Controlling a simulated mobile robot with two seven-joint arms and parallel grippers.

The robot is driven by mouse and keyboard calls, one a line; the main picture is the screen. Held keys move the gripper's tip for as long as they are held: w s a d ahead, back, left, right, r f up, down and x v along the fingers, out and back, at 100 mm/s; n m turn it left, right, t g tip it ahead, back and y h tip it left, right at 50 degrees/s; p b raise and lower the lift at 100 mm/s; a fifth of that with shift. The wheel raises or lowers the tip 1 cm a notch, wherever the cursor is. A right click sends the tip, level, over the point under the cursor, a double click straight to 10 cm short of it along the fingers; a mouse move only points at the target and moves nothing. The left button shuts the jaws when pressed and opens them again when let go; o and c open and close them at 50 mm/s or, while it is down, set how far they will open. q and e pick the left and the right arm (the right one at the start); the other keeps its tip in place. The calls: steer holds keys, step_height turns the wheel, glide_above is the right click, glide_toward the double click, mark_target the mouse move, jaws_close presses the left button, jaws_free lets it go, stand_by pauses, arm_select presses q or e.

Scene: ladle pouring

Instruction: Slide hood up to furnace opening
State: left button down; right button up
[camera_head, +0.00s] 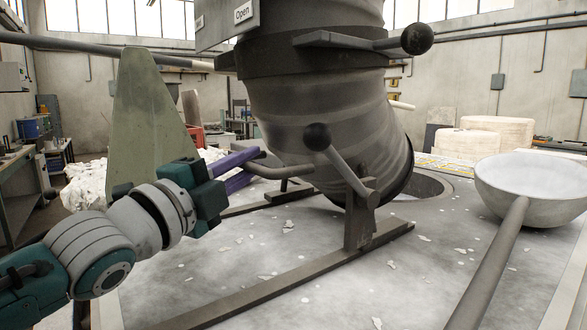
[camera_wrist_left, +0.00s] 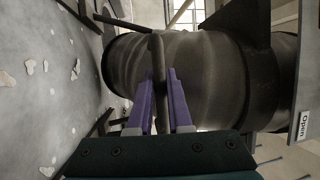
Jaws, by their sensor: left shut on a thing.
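The hood (camera_head: 330,105) is a large dark grey ribbed duct that fills the middle of the head view. Its lower end stands over the table, beside and partly over the round furnace opening (camera_head: 428,186), whose right part shows. My left gripper (camera_head: 256,163) has purple fingers and is shut on the hood's grey bar handle (camera_head: 287,172). In the left wrist view the handle (camera_wrist_left: 158,62) runs between the two fingers, with the hood (camera_wrist_left: 215,75) just beyond. The hood hides the left part of the opening. My right gripper is not in view.
Two dark rails (camera_head: 290,278) lie on the grey tabletop, which has scattered pale flakes. A large ladle (camera_head: 530,190) with a long handle lies at the right. A lever with a black ball knob (camera_head: 317,136) stands in front of the hood. A grey-green panel (camera_head: 148,125) rises behind my left arm.

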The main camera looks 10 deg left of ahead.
arm_select(q)
steer(key=shift+f, duration=0.15)
steer(key=c, duration=0.8)
jaws_free()
steer(key=shift+w+d, duration=0.1)
steer(key=shift+d, duration=0.05)
steer(key=shift+c, duration=0.2)
steer(key=b+v, duration=0.1)
steer(key=v, duration=0.9)
steer(key=shift+r, duration=0.2)
